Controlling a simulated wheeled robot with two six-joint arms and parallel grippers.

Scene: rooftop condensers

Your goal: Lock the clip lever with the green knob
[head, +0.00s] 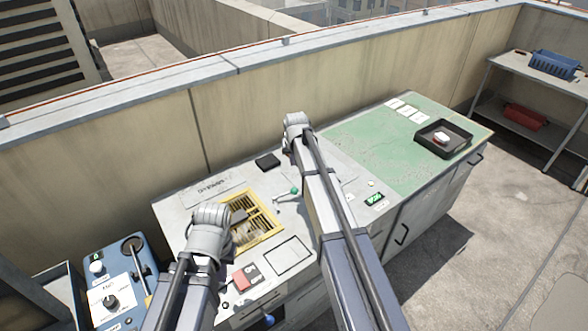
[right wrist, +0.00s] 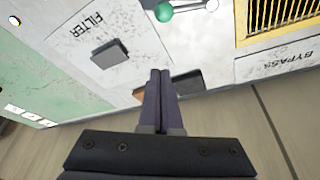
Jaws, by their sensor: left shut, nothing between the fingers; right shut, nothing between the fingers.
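The green knob (head: 294,190) sits at the end of a thin metal lever (head: 285,196) on the worktop, right of the yellow-framed grille. In the right wrist view the knob (right wrist: 163,12) is at the top edge, with its lever (right wrist: 188,8) running right to a pale pivot. The clip's catch cannot be made out. My right gripper's fingers (right wrist: 160,75) are shut and empty, apart from the knob, towards the wall side. In the head view my right arm hides that gripper. My left gripper (head: 239,216) appears over the grille, shut and empty, partly hidden by its wrist.
The yellow-framed grille (head: 266,225) lies left of the lever. A green mat (head: 385,143) carries a black tray (head: 444,151). A blue control box (head: 118,275) is front left.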

